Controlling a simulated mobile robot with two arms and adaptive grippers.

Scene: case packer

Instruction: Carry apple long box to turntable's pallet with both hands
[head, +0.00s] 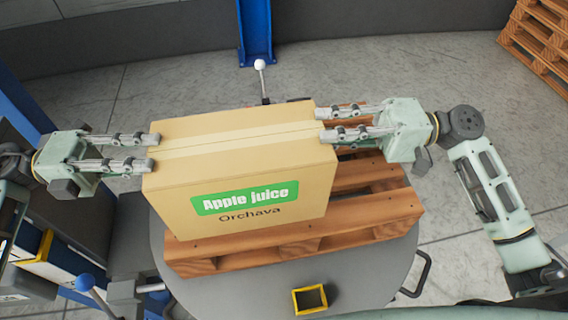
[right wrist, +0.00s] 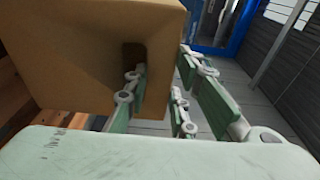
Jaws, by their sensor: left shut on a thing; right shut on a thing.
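The apple long box (head: 245,165) is a tan carton with a green "Apple juice" label, roughly upright between my two grippers. It appears over the wooden pallet (head: 345,232) on the round grey turntable (head: 250,292); I cannot tell whether it touches the slats. My left gripper (head: 153,151) is shut on its left end near the top. My right gripper (head: 321,124) is shut on its right end. In the right wrist view, a finger of my right gripper reaches into a dark hand hole in the box (right wrist: 80,60). The left contact is partly hidden.
A yellow-edged square fitting (head: 309,299) sits at the turntable's front. A lever with a white knob (head: 260,65) stands behind the box, near a blue post (head: 255,30). Stacked pallets (head: 540,45) are at the far right. Floor at the right is clear.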

